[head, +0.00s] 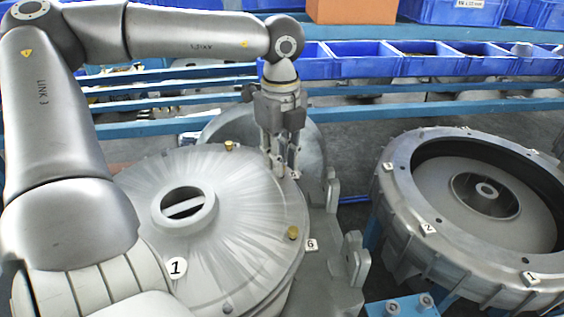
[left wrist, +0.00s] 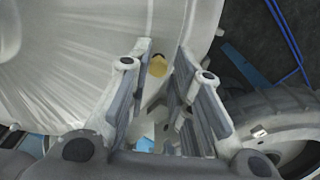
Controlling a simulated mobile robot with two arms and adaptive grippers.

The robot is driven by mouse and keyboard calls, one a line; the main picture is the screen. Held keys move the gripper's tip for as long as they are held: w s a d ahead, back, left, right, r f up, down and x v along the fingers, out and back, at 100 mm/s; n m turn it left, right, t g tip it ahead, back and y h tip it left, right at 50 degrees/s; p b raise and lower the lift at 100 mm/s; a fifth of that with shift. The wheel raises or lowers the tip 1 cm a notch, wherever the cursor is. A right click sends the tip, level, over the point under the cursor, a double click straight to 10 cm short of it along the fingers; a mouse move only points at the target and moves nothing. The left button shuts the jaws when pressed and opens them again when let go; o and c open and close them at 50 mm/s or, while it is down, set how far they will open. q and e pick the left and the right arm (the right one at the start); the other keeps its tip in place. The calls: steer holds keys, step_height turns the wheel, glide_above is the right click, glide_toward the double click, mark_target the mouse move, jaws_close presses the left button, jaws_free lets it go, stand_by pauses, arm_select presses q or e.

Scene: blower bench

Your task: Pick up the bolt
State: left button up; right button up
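A brass bolt (head: 293,232) sits near the right rim of the large round metal cover (head: 240,185), and another brass bolt (head: 228,146) sits at its far rim. My left gripper (head: 280,172) points down over the cover's right edge, between these bolts in the picture. In the left wrist view a brass bolt head (left wrist: 157,66) shows between the two fingers of my left gripper (left wrist: 165,60). The fingers stand apart with nothing clamped. I cannot tell how far below the tips that bolt lies. My right gripper is not in view.
A heavy ring-shaped housing (head: 405,215) with an impeller (head: 487,192) inside stands at the right. Metal lugs (head: 355,255) stick up beside the cover. Blue bins (head: 365,66) line the rack behind. A light blue block (head: 405,306) is at the front.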

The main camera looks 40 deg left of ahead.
arm_select(q)
steer(key=shift+a+f, duration=0.1)
steer(key=shift+f, duration=0.85)
jaws_close()
steer(key=shift+r, duration=0.1)
